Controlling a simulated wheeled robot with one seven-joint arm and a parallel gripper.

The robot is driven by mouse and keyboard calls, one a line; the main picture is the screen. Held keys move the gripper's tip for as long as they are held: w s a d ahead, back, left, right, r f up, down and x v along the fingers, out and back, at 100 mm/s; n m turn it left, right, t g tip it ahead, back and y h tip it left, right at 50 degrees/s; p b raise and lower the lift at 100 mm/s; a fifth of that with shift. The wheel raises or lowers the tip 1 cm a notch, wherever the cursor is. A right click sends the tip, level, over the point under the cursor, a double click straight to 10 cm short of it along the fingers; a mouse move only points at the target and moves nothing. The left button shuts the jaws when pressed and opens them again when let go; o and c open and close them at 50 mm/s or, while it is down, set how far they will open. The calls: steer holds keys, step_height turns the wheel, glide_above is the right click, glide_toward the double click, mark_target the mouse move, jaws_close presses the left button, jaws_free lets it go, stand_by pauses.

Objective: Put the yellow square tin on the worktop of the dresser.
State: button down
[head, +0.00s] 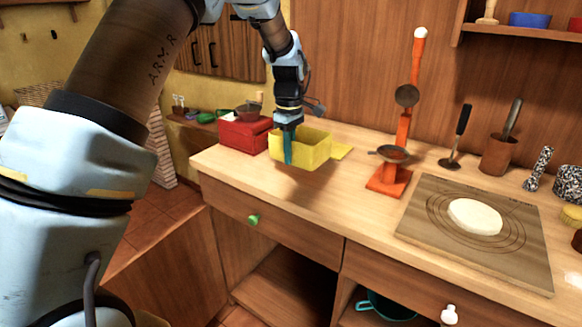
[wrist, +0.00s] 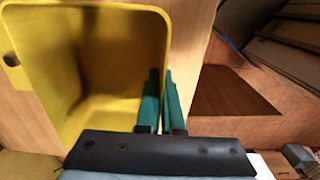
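The yellow square tin (head: 312,153) is upright and open-topped at the left part of the dresser's worktop (head: 350,215). It looks empty inside in the wrist view (wrist: 95,60). My gripper (head: 288,150) points down at the tin's near wall. In the wrist view the two teal fingertips (wrist: 160,85) are close together with the tin's wall between them, so it looks shut on that wall. Whether the tin's base touches the worktop is hard to tell.
A red box (head: 243,133) stands just left of the tin. An orange stand (head: 388,182) with a small pan is to the right, then a board (head: 430,215) with dough. The worktop's front strip is clear. A drawer with a green knob (head: 253,220) is below.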

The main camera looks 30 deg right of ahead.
mark_target(289, 182)
steer(key=shift+f+p, duration=0.6)
steer(key=shift+f, duration=1.95)
steer(key=shift+f, duration=0.2)
steer(key=c, duration=1.1)
jaws_free()
steer(key=shift+o, duration=0.2)
steer(key=shift+r, duration=0.1)
